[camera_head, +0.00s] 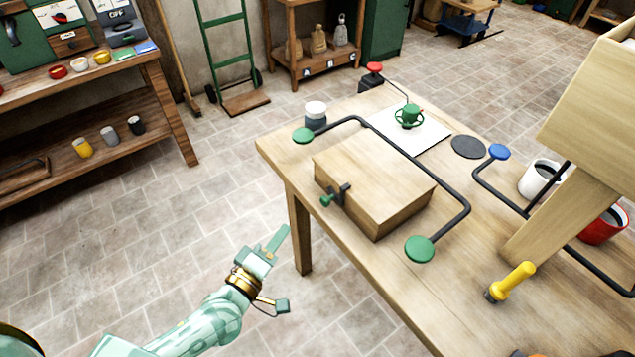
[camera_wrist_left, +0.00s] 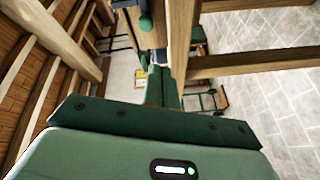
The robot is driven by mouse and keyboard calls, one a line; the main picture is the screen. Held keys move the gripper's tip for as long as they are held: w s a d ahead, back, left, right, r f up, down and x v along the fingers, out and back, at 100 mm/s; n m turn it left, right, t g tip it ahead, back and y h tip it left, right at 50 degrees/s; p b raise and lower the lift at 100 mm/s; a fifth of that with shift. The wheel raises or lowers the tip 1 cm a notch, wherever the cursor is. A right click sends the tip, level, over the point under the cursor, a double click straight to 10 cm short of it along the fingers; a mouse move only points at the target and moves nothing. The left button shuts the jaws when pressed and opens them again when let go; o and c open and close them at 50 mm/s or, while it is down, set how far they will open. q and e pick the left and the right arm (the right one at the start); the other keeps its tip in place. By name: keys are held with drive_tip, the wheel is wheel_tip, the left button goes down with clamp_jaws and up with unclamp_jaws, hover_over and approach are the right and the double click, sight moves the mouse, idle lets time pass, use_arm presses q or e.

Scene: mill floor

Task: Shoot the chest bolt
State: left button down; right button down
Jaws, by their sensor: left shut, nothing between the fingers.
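The chest (camera_head: 372,182) is a closed wooden box on the workbench. Its bolt (camera_head: 338,195) is a dark fitting with a green knob on the chest's left-hand face. In the left wrist view the bolt's green knob (camera_wrist_left: 145,22) shows at the top, beyond the fingertips. My left gripper (camera_head: 282,234) is shut and empty, off the bench's near left edge, below and to the left of the bolt and apart from it. Its closed fingers (camera_wrist_left: 158,84) also show in the left wrist view. My right gripper is not in view.
A black bar with green end pads (camera_head: 419,249) arches beside and behind the chest on the workbench (camera_head: 300,165). Open floor lies left of the bench.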

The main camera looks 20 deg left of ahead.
sight(328, 204)
use_arm(q)
drive_tip(key=w+d+n, duration=0.1)
drive_tip(key=w, duration=0.2)
drive_tip(key=w+d+r+n+b, duration=0.1)
drive_tip(key=w, duration=0.2)
drive_tip(key=w+d+r+n+t+y, duration=0.1)
drive_tip(key=w, duration=0.2)
drive_tip(key=shift+w+d+b, duration=0.1)
drive_tip(key=shift+d+b, duration=0.05)
drive_tip(key=shift+b, duration=0.15)
drive_tip(key=shift+d, duration=0.35)
drive_tip(key=shift+s, duration=0.2)
drive_tip(key=s+d, duration=0.1)
drive_tip(key=s+d+p, duration=0.1)
drive_tip(key=d, duration=0.1)
drive_tip(key=shift+s+d, duration=0.15)
drive_tip(key=shift+s, duration=0.15)
